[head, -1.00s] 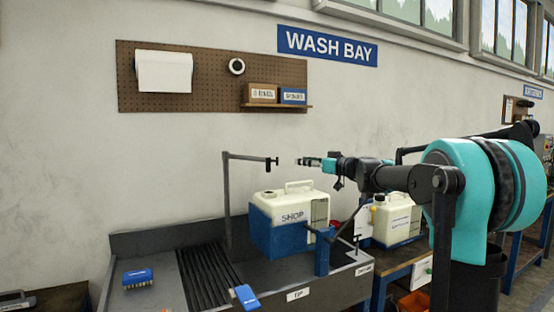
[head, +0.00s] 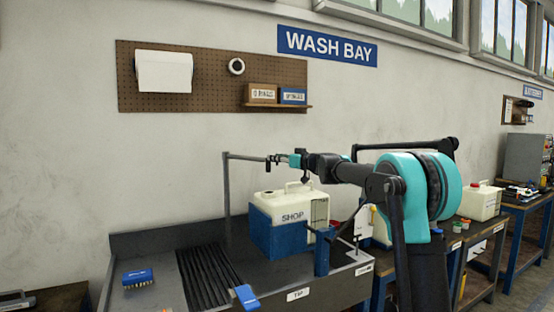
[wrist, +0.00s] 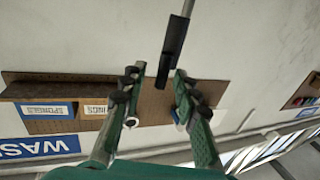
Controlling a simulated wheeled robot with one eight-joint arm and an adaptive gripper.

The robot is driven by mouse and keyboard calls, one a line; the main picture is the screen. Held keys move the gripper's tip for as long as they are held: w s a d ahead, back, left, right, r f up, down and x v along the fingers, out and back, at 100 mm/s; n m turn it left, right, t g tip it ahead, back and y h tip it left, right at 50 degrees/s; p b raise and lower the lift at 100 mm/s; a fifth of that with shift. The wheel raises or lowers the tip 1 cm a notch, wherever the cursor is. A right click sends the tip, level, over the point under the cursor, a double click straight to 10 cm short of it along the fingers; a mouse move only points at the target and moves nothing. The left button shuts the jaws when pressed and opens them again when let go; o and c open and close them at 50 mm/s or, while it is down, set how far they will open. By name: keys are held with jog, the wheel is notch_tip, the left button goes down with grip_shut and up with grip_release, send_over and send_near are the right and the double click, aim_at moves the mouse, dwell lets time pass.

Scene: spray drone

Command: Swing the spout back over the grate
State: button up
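The spout (head: 241,156) is a grey pipe that rises behind the sink and bends right, ending in a dark nozzle above the SHOP jug's left part. The black slatted grate (head: 208,279) lies in the sink, below and left of the nozzle. My gripper (head: 278,160) is at the nozzle end, coming from the right. In the wrist view my gripper (wrist: 158,82) is open, and the spout's black end (wrist: 171,50) reaches between the fingertips, with gaps visible on both sides.
The cream and blue SHOP jug (head: 290,222) stands under my gripper. A blue brush (head: 138,277) lies left of the grate, and a blue-handled tool (head: 246,297) sits at the front edge. A pegboard (head: 212,78) hangs on the wall behind.

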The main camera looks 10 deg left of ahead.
jog(key=shift+c, duration=0.6)
grip_shut()
